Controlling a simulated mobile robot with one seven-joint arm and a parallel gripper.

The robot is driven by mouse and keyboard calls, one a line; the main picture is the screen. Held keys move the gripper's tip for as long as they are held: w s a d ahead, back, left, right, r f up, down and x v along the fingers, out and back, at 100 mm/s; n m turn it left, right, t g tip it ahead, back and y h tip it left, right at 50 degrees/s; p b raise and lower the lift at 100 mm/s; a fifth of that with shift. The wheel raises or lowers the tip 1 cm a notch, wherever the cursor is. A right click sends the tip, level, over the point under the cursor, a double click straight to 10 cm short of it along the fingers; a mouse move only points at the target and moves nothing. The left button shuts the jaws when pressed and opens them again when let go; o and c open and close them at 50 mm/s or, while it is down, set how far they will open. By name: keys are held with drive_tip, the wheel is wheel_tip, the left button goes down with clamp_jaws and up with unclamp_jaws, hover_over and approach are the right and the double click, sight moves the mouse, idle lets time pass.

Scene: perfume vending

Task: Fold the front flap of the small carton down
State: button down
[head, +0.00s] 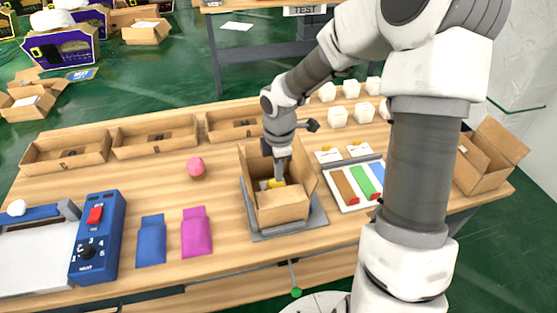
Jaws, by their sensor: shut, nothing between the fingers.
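The small carton (281,210) sits on a grey tray (262,236) on the wooden table, just right of the middle. Its left flap and right flap stand up along the sides. A cardboard panel at the front shows as a pale face, but I cannot tell its exact fold angle. Something yellow and white lies inside the carton. My gripper (281,178) reaches down from above into the carton's opening, behind the front panel. Its fingers look shut and empty. They are small here, and I cannot tell whether they touch the cardboard.
A blue heat sealer (97,238), a blue pouch (151,240), a magenta pouch (196,232) and a pink round item (196,167) lie left. A tray (345,204) of coloured strips stands close right. Open cardboard bins (155,136) line the back.

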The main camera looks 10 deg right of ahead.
sight(278, 191)
drive_tip(key=shift+w+f, duration=0.1)
drive_tip(key=shift+f, duration=2.45)
drive_tip(key=shift+b, duration=0.3)
drive_tip(key=shift+f, duration=0.7)
